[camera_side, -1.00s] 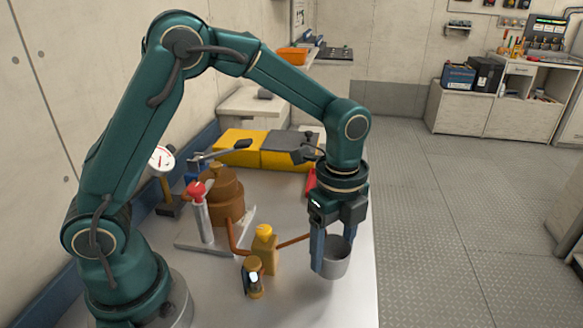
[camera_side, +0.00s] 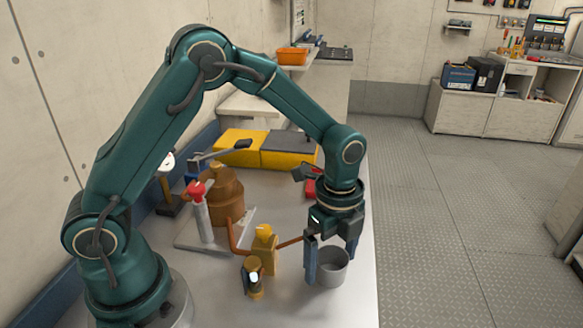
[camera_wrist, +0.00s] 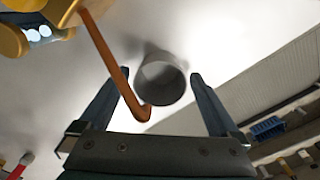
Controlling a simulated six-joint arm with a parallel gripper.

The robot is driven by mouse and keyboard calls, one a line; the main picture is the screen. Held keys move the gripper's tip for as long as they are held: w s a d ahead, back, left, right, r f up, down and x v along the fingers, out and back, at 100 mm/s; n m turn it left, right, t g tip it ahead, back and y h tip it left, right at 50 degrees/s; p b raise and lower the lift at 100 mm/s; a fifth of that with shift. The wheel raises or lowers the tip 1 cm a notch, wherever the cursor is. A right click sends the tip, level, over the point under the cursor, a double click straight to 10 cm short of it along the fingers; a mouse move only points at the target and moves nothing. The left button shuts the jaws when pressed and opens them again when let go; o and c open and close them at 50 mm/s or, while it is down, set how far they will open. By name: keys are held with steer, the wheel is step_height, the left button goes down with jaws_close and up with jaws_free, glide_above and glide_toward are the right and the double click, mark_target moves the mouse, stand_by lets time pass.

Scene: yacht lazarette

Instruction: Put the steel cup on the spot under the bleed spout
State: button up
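The grey steel cup (camera_side: 332,270) stands upright on the bench top near its right edge; it shows in the wrist view (camera_wrist: 160,84) too. My gripper (camera_side: 330,258) is open, one finger on either side of the cup. In the wrist view a gap shows between each fingertip (camera_wrist: 160,75) and the cup wall. The copper bleed spout (camera_side: 290,242) runs from the brass valve block (camera_side: 264,258) towards the cup. In the wrist view the spout's bent end (camera_wrist: 143,111) overlaps the cup's near left rim. I cannot make out a marked spot; the cup or gripper may hide it.
Behind are a brown housing (camera_side: 225,195), a red-topped grey cylinder (camera_side: 203,218) and a yellow-and-grey case (camera_side: 240,142). The bench's right edge is close to the cup.

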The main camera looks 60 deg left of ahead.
step_height(320, 180, up, 11)
steer(key=s+a+r+n+t, duration=0.1)
steer(key=s+a+n+t, duration=0.1)
steer(key=s+n, duration=0.4)
steer(key=s+a+r+n+t, duration=0.2)
steer(key=s+n, duration=0.5)
steer(key=n, duration=0.5)
steer(key=shift+s+a+t, duration=0.3)
steer(key=shift+a+t, duration=0.45)
steer(key=shift+t, duration=0.05)
